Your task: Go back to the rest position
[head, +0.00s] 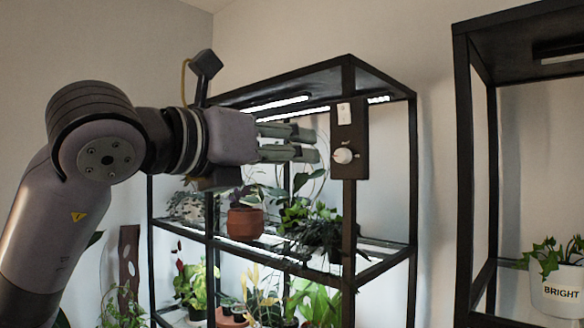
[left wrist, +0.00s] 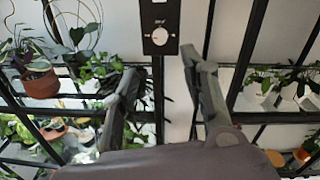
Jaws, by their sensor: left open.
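My left gripper (head: 316,144) is raised in front of the black plant shelf (head: 349,215), pointing right toward a dark control panel (head: 347,120) on its front post. The panel carries a round white knob (head: 343,156) and a small white plate. In the head view the fingertips end just left of the knob, and I see no contact. In the left wrist view the gripper (left wrist: 165,85) has its fingers apart with nothing between them, and the panel (left wrist: 159,14) with its knob (left wrist: 159,37) stands beyond them. My right gripper is not in view.
The shelf holds several potted plants, including one in a terracotta pot (head: 245,223) below my gripper. A second black shelf (head: 464,190) stands at the right with a white pot (head: 557,293) labelled BRIGHT. Bare wall shows between the two shelves.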

